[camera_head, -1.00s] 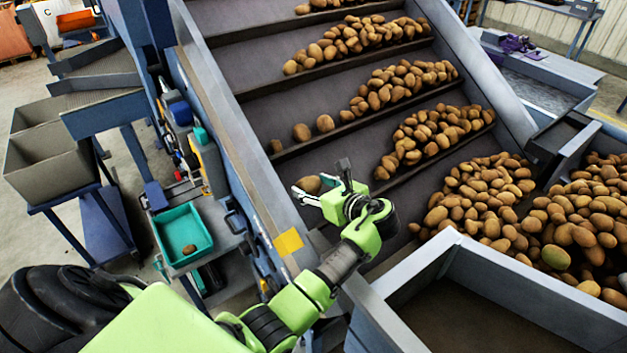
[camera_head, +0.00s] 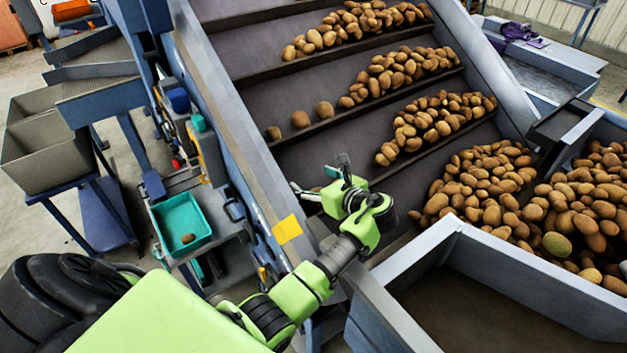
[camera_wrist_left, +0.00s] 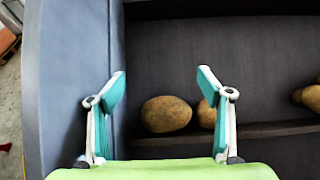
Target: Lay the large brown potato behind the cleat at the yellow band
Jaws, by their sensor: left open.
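My left gripper (camera_head: 322,177) is open over the left edge of the inclined belt, just up-slope of the yellow band (camera_head: 287,229) on the side rail. A brown sliver, which seems to be the large brown potato (camera_head: 317,190), shows by the fingers; most of it is hidden by the gripper. In the left wrist view nothing is clasped between the open fingers (camera_wrist_left: 160,82). Beyond them a potato (camera_wrist_left: 166,114) rests against a dark cleat (camera_wrist_left: 265,130), with another partly behind the right finger. The cleat nearest the band is partly hidden by my gripper. My right gripper is out of view.
Rows of potatoes (camera_head: 432,122) lie on the cleats to the right and up-slope. A big heap (camera_head: 490,180) fills the lower belt end. A teal tray (camera_head: 183,226) with one small potato stands left of the rail. A grey hopper wall (camera_head: 545,270) is at front right.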

